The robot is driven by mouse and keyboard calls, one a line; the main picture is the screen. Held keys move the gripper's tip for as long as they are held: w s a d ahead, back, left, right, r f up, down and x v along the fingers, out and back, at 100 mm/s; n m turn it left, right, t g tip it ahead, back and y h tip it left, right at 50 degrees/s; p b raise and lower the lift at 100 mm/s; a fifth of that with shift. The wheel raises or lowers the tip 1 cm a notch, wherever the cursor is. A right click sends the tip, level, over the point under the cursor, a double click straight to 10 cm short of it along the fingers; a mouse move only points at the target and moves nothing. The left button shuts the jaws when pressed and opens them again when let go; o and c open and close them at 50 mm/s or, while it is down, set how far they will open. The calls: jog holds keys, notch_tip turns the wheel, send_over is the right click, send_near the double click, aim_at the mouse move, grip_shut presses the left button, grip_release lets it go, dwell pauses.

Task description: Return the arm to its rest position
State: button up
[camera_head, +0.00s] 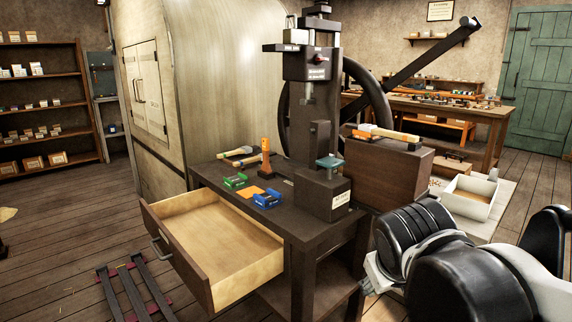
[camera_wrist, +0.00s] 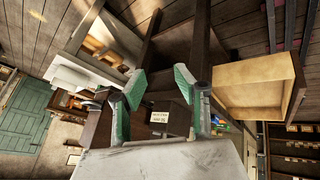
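My gripper (camera_wrist: 160,85) shows in the wrist view with its two green-padded fingers spread apart and nothing between them. The press table with its dark press base and white label (camera_wrist: 160,117) lies beyond the fingers. In the head view my black and white arm is folded at the lower right, and the gripper itself cannot be made out there. The handwheel press (camera_head: 312,70) stands upright on the dark table (camera_head: 325,229), with a long bar slanting up to the right. My arm is apart from the press in the head view.
An open, empty drawer (camera_head: 222,243) juts from the table's front left.

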jog(key=s+d+f+m+y+b, duration=0.1)
jog(key=s+d+f+m+y, duration=0.2)
jog(key=s, duration=0.6)
notch_tip(320, 180, up, 17)
jog(key=a+h+p, duration=0.1)
jog(key=p, duration=1.6)
jog(key=shift+w+f+t+p, duration=0.2)
jog(key=shift+t+p, duration=0.1)
jog(key=shift+p, duration=0.1)
